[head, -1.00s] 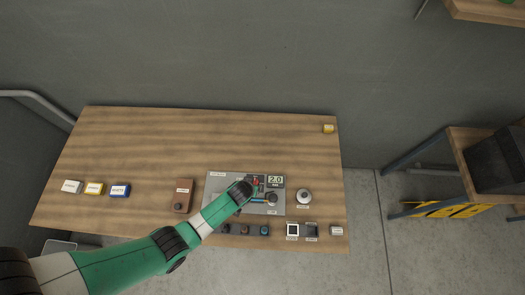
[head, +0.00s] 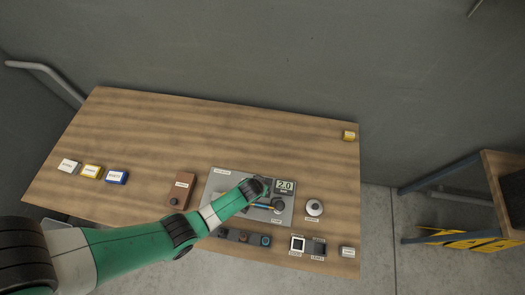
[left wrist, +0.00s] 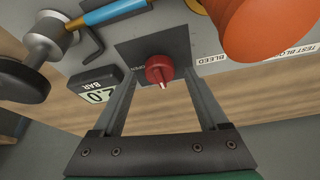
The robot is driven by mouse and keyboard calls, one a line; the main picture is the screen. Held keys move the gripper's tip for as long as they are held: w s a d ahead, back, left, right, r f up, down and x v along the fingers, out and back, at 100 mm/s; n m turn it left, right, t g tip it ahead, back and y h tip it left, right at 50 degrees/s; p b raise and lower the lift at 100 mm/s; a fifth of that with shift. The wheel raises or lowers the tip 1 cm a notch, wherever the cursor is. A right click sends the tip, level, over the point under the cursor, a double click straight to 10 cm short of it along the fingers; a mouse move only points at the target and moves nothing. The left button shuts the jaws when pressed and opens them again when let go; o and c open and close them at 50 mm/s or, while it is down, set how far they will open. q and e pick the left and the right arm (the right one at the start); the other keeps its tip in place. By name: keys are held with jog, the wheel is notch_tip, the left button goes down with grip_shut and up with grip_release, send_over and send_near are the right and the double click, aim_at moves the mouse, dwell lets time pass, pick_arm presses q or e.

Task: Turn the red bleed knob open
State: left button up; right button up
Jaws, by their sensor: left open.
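The red bleed knob (left wrist: 160,70) sits on a dark square plate (left wrist: 125,48) on the grey test block, with a BLEED label beside it in the left wrist view. My left gripper (left wrist: 162,82) is open, with one finger on each side of the knob. I cannot tell whether the fingers touch it. In the head view my left wrist covers the knob, over the grey test block panel (head: 222,185). The 2.0 BAR display (head: 285,186) is just right of my wrist. My right gripper is not in view.
Close to the fingers in the left wrist view are a large orange part (left wrist: 265,25), a blue rod (left wrist: 115,10) and a metal fitting (left wrist: 45,38). The table's back is mostly clear.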

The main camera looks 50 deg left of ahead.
pick_arm(q)
jog(key=shift+f, duration=0.2)
grip_shut()
dwell(0.3)
